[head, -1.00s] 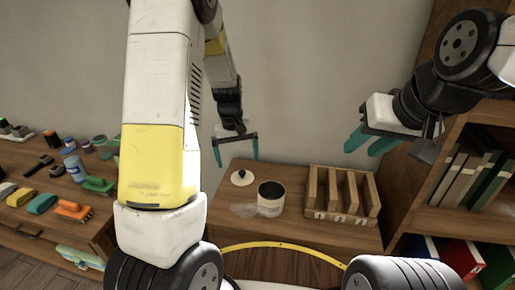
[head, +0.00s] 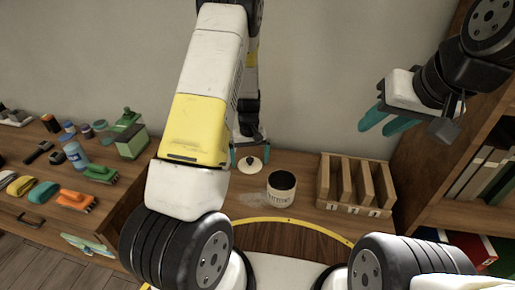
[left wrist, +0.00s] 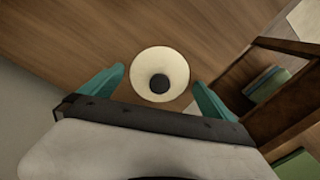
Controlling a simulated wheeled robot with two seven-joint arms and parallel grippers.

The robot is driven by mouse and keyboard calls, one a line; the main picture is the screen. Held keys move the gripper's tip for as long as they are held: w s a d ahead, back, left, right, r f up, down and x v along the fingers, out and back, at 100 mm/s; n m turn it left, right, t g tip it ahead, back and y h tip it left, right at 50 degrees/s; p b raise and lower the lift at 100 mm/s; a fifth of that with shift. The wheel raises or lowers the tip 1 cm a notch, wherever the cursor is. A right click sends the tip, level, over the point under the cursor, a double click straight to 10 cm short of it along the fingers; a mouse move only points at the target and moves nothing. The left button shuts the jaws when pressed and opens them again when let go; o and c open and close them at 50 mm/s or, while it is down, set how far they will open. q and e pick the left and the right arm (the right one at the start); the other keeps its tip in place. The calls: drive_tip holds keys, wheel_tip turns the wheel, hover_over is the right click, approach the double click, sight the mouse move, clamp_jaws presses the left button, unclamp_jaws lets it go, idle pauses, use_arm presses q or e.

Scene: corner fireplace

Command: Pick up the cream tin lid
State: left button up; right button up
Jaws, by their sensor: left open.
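The cream tin lid (head: 250,164), round with a dark knob, lies on the wooden table, left of the cream tin. In the left wrist view the lid (left wrist: 160,74) is seen from above, between and just beyond the two teal fingertips. My left gripper (head: 249,155) is open and empty, close over the lid, with a finger on either side; it also shows in the left wrist view (left wrist: 158,82). I cannot tell if the fingers touch it. The open cream tin (head: 281,187) stands upright to the lid's right. My right gripper (head: 383,119) is raised in the air, fingers apart and empty.
A wooden slotted rack (head: 355,187) stands right of the tin. A bookshelf (head: 478,215) is at the far right. A side table at left holds brushes, a blue bottle (head: 76,155) and a green box (head: 131,143). A yellow curved rim (head: 290,222) lies in front.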

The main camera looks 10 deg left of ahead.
use_arm(q)
drive_tip(key=c, duration=1.2)
